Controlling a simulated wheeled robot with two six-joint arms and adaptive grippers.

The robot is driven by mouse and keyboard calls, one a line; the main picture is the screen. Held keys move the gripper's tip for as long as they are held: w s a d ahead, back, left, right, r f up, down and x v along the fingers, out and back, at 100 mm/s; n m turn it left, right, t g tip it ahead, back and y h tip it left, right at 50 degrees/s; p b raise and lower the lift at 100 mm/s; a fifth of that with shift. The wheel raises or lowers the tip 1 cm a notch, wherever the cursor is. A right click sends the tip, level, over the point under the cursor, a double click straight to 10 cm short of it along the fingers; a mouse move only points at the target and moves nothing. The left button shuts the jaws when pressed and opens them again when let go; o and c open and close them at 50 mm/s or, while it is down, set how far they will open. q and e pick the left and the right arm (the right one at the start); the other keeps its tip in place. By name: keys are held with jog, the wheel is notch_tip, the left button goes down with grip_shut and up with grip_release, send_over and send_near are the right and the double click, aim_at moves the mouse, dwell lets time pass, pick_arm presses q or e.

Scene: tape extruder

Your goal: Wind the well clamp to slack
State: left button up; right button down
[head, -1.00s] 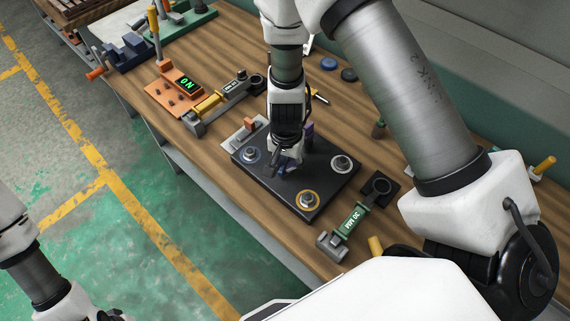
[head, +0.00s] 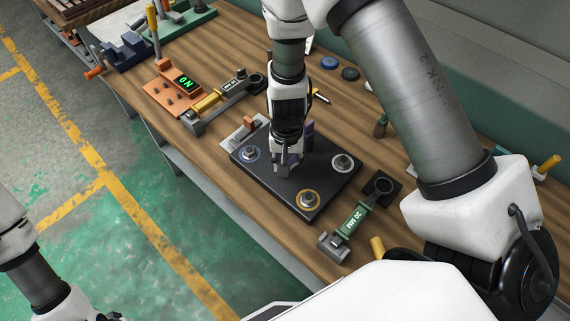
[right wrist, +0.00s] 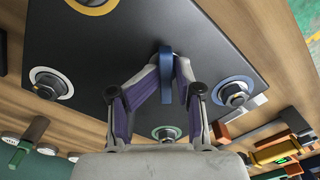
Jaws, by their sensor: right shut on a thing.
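A black plate (head: 262,172) lies on the bench, with several bolts in coloured rings near its corners. A blue upright handle (right wrist: 166,76) stands near the plate's middle; I take it to be the well clamp's handle. My right gripper (head: 283,170) points down over the plate. In the right wrist view its purple-padded fingers (right wrist: 166,85) are shut on the blue handle, one on each side. In the head view the gripper mostly hides the handle. My left arm shows at the lower left, away from the bench, and its fingers are out of the picture.
An orange unit (head: 172,92) with a lit display and a yellow-handled tool (head: 207,104) lie left of the plate. A green gauge (head: 352,218) marked 30 MM lies to the right. Blue and dark discs (head: 329,63) lie at the back.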

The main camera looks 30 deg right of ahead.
jog(key=shift+w+f+n+b, duration=0.15)
jog(key=shift+w+n+b, duration=0.2)
jog(key=shift+n, duration=0.45)
jog(key=shift+s+n, duration=0.1)
jog(key=shift+n, duration=0.2)
jog(key=shift+n+b, duration=0.4)
jog(key=shift+b, duration=0.1)
jog(key=shift+n, duration=0.5)
jog(key=shift+d+n+b, duration=0.1)
jog(key=shift+n+b, duration=0.2)
jog(key=shift+n, duration=0.1)
